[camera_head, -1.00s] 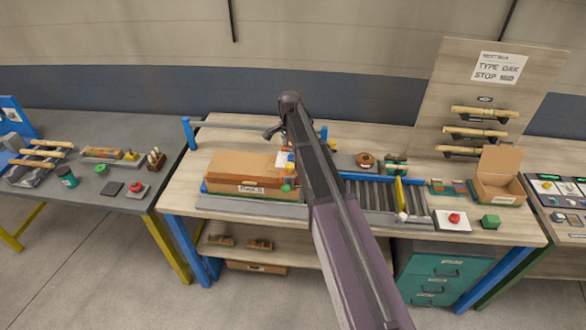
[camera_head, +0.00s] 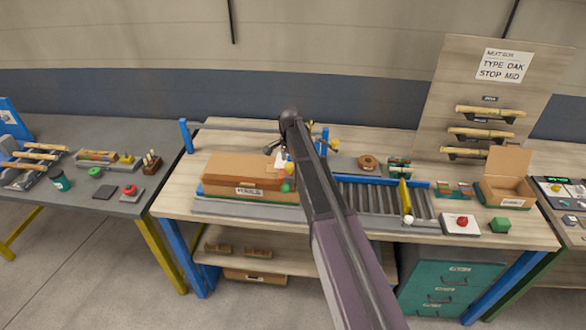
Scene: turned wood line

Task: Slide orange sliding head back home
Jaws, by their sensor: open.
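My gripper (camera_head: 300,146) hangs over the back of the middle bench. Its fingers are spread apart and look empty, though my arm hides part of them. A small yellow-orange part (camera_head: 335,145) shows just right of the right finger, by a blue post (camera_head: 324,141). I cannot tell whether it is the orange sliding head or whether the finger touches it. A second blue post (camera_head: 186,136) stands at the bench's back left. No sliding head shows clearly; my arm covers the area between the brown box and the rollers.
A brown labelled box (camera_head: 243,180) sits left of my arm. A roller conveyor (camera_head: 372,200) with a yellow bar (camera_head: 405,196) lies to the right.

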